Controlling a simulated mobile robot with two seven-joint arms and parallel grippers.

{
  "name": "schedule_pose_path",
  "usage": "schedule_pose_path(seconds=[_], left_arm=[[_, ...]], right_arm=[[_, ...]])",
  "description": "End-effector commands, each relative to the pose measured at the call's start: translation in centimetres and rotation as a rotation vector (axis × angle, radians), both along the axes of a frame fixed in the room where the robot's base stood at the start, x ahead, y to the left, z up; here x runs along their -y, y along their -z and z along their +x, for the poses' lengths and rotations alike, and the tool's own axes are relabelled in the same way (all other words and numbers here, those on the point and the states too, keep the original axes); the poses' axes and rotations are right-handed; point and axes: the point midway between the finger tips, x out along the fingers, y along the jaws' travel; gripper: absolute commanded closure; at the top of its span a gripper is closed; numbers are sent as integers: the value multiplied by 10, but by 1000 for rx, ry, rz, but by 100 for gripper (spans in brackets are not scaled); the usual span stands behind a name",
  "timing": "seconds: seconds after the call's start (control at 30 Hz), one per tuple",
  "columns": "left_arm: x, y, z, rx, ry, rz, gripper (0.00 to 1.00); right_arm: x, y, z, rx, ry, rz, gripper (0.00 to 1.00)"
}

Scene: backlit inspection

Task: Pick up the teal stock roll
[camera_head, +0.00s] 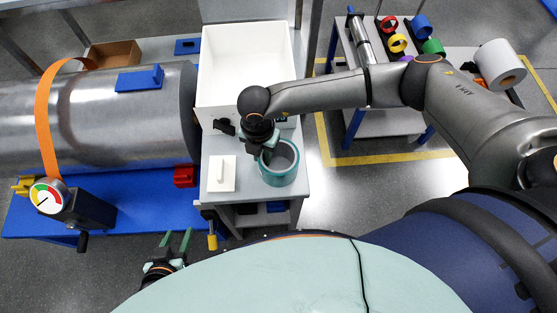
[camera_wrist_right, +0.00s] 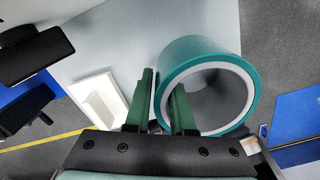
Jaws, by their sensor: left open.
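The teal stock roll (camera_head: 279,168), a short teal ring with a pale inner core, stands on end on the grey bench, its hole facing up. It shows large in the right wrist view (camera_wrist_right: 219,57). My right gripper (camera_head: 268,150) is over the roll's rim, pointing down. In the right wrist view its two green fingers (camera_wrist_right: 163,77) stand either side of the roll's near-left wall, one overlapping the hole. Whether they press on the wall cannot be told. My left gripper (camera_head: 176,235) is open and empty at the lower left, away from the roll.
A white block (camera_head: 221,173) lies just left of the roll. A large white bin (camera_head: 247,60) stands behind it. A big metal cylinder (camera_head: 100,115) fills the left. A gauge (camera_head: 45,196) stands at the front left. A side table holds coloured rings (camera_head: 397,42).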

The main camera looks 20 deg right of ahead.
Motion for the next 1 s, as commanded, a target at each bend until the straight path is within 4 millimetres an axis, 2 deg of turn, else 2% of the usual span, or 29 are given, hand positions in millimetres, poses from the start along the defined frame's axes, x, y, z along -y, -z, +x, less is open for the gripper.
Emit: schedule_pose_path(seconds=[0.03, 0.17, 1.0], left_arm=[[0, 0, 0, 0, 0, 0, 50], [0, 0, 0, 0, 0, 0, 50], [0, 0, 0, 0, 0, 0, 50]], right_arm=[[0, 0, 0, 0, 0, 0, 85], [0, 0, 0, 0, 0, 0, 100], [0, 0, 0, 0, 0, 0, 100]])
